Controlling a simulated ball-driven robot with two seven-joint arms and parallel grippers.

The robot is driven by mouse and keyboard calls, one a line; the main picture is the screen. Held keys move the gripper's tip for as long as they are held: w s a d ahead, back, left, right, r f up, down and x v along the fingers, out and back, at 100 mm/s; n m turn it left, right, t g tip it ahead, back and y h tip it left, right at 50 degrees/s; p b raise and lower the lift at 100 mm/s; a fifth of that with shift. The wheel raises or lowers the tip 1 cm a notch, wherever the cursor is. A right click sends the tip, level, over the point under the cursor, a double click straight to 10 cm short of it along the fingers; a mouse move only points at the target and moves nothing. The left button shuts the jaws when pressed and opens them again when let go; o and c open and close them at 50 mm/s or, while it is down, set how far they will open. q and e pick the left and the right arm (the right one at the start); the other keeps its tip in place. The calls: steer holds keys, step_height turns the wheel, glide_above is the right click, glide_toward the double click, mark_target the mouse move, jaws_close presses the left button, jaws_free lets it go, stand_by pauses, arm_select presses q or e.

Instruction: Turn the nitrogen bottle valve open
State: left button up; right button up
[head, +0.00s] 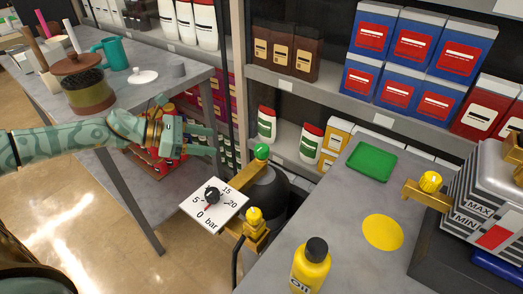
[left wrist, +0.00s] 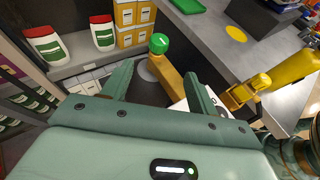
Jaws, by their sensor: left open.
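The dark nitrogen bottle (head: 268,188) stands in the gap beside the grey bench. A brass valve body (head: 235,185) sits on its top, with a round green knob (head: 261,151) upright at the far end; the knob also shows in the left wrist view (left wrist: 159,43). A white gauge plate (head: 226,208) marked in bar is at the valve's left. My left gripper (head: 212,141) is open and empty, left of the green knob in the head view and apart from it. In the left wrist view the knob appears beyond and between my open fingers (left wrist: 157,78). My right gripper is not in view.
A yellow knob (head: 254,215) sits at the valve's near end. A yellow oil bottle (head: 311,268), green tray (head: 371,161) and yellow disc (head: 383,232) are on the right bench. A pump (head: 483,190) stands far right. Shelves with boxes line the back. A left table (head: 140,110) holds pots.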

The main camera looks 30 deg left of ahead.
mark_target(257, 148)
arm_select(q)
steer(key=b+x, duration=0.4)
steer(key=x, duration=1.2)
steer(key=shift+w, duration=0.1)
steer(key=c, duration=1)
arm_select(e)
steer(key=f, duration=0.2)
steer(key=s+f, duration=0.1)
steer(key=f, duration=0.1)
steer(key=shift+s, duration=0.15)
